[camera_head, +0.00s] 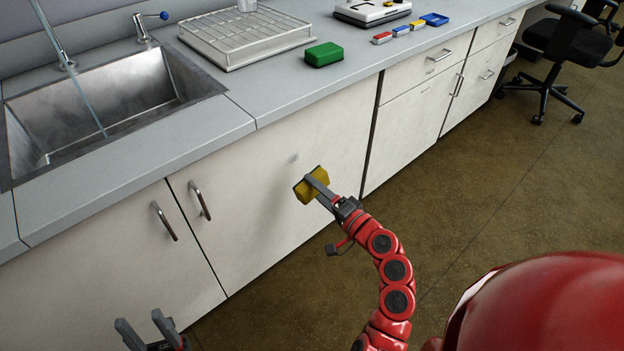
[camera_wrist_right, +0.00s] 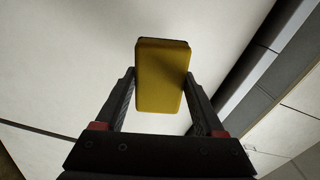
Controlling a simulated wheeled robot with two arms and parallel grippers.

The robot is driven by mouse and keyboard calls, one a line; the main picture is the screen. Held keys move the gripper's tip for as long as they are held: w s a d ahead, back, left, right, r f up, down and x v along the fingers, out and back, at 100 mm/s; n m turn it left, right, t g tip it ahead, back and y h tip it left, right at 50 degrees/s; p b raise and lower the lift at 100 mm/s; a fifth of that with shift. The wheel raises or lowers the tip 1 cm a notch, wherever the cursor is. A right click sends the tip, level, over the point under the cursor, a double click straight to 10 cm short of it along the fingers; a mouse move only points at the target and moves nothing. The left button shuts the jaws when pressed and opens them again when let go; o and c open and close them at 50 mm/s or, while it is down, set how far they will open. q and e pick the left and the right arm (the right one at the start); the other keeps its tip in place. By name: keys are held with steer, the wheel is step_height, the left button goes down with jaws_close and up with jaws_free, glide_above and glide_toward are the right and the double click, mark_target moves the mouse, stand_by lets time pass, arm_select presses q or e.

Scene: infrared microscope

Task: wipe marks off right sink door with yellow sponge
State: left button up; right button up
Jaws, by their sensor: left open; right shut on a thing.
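The yellow sponge (camera_head: 311,186) is held by my right gripper (camera_head: 318,184) at the right sink door (camera_head: 250,215). In the right wrist view the sponge (camera_wrist_right: 162,78) sits between the two fingers of my right gripper (camera_wrist_right: 160,95), close to the pale door face. I cannot tell whether it touches the door. A small grey mark (camera_head: 294,158) shows on the door, above and left of the sponge. My left gripper (camera_head: 148,330) is open and empty at the bottom left, in front of the left sink door (camera_head: 110,265).
Two door handles (camera_head: 200,200) stick out near the gap between the doors. On the counter are a metal sink (camera_head: 95,105), a wire rack (camera_head: 245,38), a green sponge (camera_head: 324,54) and small coloured items. Drawers are to the right.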

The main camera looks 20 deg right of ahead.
mark_target(296, 157)
steer(key=shift+w+a, duration=0.1)
steer(key=shift+w, duration=0.1)
steer(key=shift+x, duration=3.2)
steer(key=shift+x, duration=1.05)
steer(key=shift+f, duration=0.1)
steer(key=shift+w+d+b, duration=0.3)
steer(key=shift+d+b, duration=0.25)
steer(key=shift+d, duration=0.4)
steer(key=shift+w+d+b, duration=0.25)
steer(key=shift+d+b, duration=0.25)
steer(key=shift+d, duration=0.45)
steer(key=shift+w, duration=0.15)
steer(key=shift+a, duration=0.15)
